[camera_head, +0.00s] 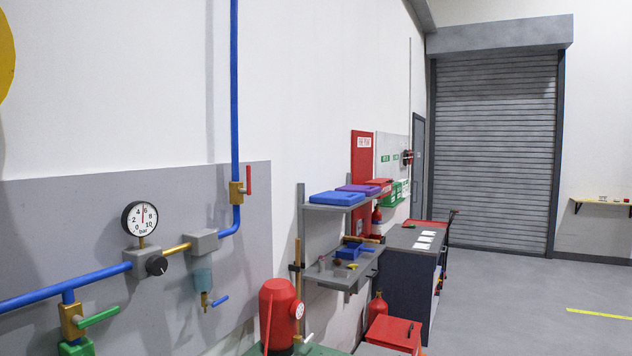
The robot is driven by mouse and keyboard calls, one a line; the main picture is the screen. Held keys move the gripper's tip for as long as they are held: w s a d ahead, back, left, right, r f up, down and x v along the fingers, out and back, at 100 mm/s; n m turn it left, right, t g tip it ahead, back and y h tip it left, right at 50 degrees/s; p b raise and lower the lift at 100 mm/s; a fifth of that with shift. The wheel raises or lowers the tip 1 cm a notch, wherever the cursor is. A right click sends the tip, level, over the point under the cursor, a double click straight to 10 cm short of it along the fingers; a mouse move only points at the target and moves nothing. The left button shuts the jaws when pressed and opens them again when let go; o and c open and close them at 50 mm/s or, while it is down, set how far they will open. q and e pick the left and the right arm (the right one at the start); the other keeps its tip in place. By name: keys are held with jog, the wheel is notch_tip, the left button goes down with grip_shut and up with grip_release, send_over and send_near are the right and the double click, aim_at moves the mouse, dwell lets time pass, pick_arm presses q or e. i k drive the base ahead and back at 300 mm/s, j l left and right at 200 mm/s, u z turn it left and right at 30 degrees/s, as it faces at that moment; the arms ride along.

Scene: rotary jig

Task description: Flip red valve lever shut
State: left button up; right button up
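The red valve lever (248,180) stands upright on a brass valve body (236,193). The valve sits on the vertical blue pipe (235,90), just above its bend, in front of a grey wall panel. The lever lies in line with that pipe. A green lever (100,317) on a second brass valve at the lower left points out to the right. A small blue lever (219,301) sits below the filter bowl. Neither of my grippers shows in the head view.
A red machine (280,314) stands below right. Wall shelves (345,208) and a dark cabinet (405,270) are farther right. The floor (520,300) at right is clear.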

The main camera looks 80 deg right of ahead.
aim_at(249, 180)
jog(key=z, duration=0.45)
jog(key=l+z, duration=0.1)
jog(key=z, duration=0.35)
jog(key=i+z, duration=0.1)
jog(key=z, duration=0.35)
jog(key=l+z, duration=0.1)
jog(key=z, duration=0.35)
jog(key=i+l+z, duration=0.1)
jog(key=i, duration=0.35)
jog(key=i+l+z, duration=0.1)
jog(key=i+l, duration=0.15)
jog(key=i, duration=0.15)
